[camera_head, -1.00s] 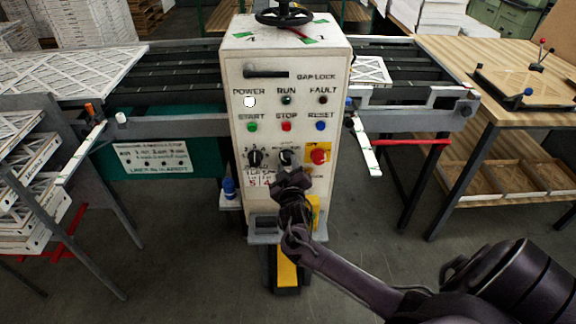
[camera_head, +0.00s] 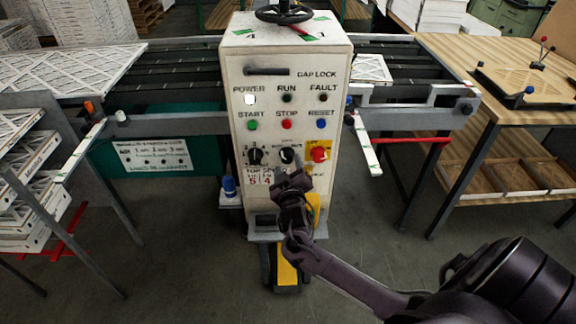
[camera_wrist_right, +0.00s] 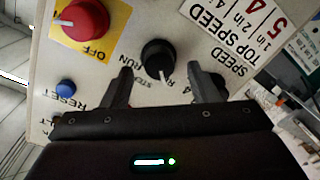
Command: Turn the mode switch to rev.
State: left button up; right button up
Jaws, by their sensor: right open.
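The mode switch is a round black knob with a white pointer line, in the middle of the lower row on the white control cabinet (camera_head: 236,190); in the head view the knob (camera_head: 287,155) is just above my right gripper (camera_head: 296,176). In the right wrist view, seen upside down, the knob (camera_wrist_right: 156,54) has its pointer toward the picture's bottom. Lettering near it includes RUN; the rest is partly hidden by the fingers. My right gripper (camera_wrist_right: 163,82) is open and empty, its fingers apart on either side of the view below the knob, not gripping it. My left gripper is not in view.
A red knob on a yellow plate (camera_head: 319,154) sits right of the switch, and another black knob (camera_head: 255,157) left of it. Buttons and lamps lie above. A conveyor (camera_head: 185,75) runs behind the cabinet; a wooden table (camera_head: 450,60) stands at right.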

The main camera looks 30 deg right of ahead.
jog(key=b+v, duration=0.1)
jog(key=v, duration=0.5)
jog(key=shift+s, duration=0.2)
jog(key=shift+a, duration=0.1)
